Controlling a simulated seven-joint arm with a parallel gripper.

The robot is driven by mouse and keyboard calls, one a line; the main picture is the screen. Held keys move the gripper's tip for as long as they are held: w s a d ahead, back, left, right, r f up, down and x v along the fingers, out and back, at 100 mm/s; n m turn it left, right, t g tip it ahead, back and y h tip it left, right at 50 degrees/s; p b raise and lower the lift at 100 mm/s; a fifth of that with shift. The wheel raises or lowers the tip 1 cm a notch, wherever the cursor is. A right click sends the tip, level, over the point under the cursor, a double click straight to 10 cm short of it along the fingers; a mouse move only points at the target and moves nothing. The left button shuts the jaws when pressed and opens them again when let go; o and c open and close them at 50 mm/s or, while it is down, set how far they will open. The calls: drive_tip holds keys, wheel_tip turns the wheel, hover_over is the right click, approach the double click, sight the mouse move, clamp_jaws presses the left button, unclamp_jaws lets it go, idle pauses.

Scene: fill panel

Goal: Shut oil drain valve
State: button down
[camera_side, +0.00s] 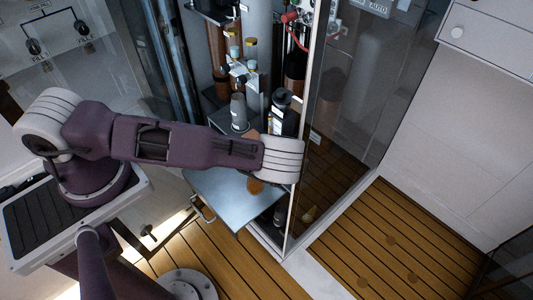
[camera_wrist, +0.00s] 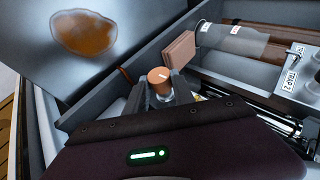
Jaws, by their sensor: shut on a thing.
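A copper-coloured round knob (camera_wrist: 160,77) with a white line on its top face shows in the middle of the wrist view; I take it to be the oil drain valve.
A grey metal panel (camera_wrist: 130,15) with a brown oily stain (camera_wrist: 83,33) lies beside the knob. A tan block (camera_wrist: 180,50) and a clear cylinder (camera_wrist: 235,38) are close behind. A "TRAP 2" tag (camera_wrist: 290,82) is at right. A glass door (camera_side: 350,90) stands right of the cabinet.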

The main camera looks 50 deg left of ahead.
drive_tip(key=shift+s+a+f+y, duration=0.1)
drive_tip(key=shift+s+y, duration=0.05)
drive_tip(key=shift+y, duration=0.25)
drive_tip(key=c, duration=1.1)
unclamp_jaws()
drive_tip(key=shift+o, duration=0.2)
drive_tip(key=v, duration=0.7)
